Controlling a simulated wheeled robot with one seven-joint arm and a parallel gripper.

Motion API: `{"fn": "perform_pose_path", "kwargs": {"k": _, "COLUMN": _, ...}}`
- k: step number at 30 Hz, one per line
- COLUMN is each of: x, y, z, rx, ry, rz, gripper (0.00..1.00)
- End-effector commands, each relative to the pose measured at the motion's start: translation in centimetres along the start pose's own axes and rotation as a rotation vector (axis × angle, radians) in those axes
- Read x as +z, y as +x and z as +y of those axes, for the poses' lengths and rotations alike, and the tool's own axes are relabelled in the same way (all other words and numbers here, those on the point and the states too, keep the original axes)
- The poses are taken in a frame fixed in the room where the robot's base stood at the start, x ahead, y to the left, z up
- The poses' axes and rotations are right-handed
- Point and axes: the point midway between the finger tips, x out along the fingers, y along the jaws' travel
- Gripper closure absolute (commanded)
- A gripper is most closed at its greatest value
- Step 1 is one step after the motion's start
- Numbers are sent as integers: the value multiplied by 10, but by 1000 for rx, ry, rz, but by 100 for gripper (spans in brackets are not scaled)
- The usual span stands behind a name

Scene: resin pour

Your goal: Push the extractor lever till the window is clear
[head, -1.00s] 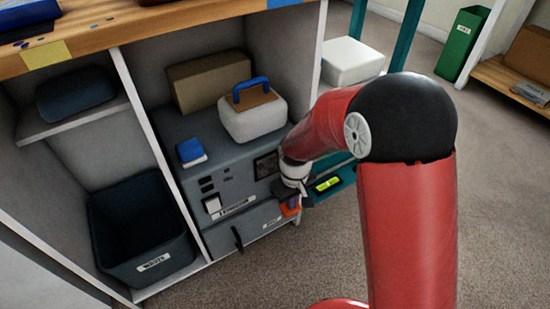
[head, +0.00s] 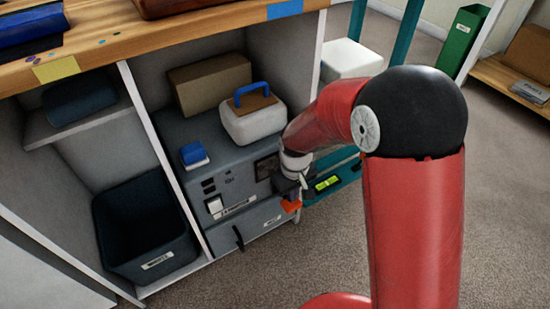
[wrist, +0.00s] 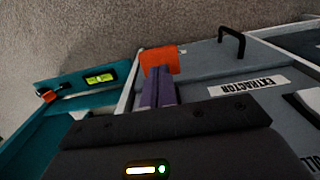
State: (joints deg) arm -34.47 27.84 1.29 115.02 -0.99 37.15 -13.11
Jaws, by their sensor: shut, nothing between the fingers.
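The extractor (head: 225,172) is a grey cabinet in the middle bay of the bench. Its small window (head: 266,167) looks dark, and my wrist is close to its right edge. An orange lever end (head: 291,205) shows low at the cabinet's right front; it also shows in the wrist view (wrist: 160,58). My gripper (head: 292,193) is shut and empty. In the wrist view its purple fingers (wrist: 158,82) reach up to the orange piece and overlap its lower edge. I cannot tell whether they touch it. The extractor label (wrist: 248,86) appears upside down there.
A dark handle (head: 239,238) sticks out of the lower front. A white box with a blue handle (head: 253,120) and a carton (head: 210,82) stand on top. A teal frame with a green-yellow level (head: 327,184) is close on the right. A dark bin (head: 150,255) stands left.

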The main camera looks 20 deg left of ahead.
Motion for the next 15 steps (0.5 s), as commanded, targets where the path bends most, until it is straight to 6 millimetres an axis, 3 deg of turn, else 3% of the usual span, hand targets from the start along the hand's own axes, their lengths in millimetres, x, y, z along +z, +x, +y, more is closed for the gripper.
{"fn": "perform_pose_path", "kwargs": {"k": 15, "x": 0, "y": 19, "z": 0, "rx": 0, "ry": 0, "rz": -1, "gripper": 100}}
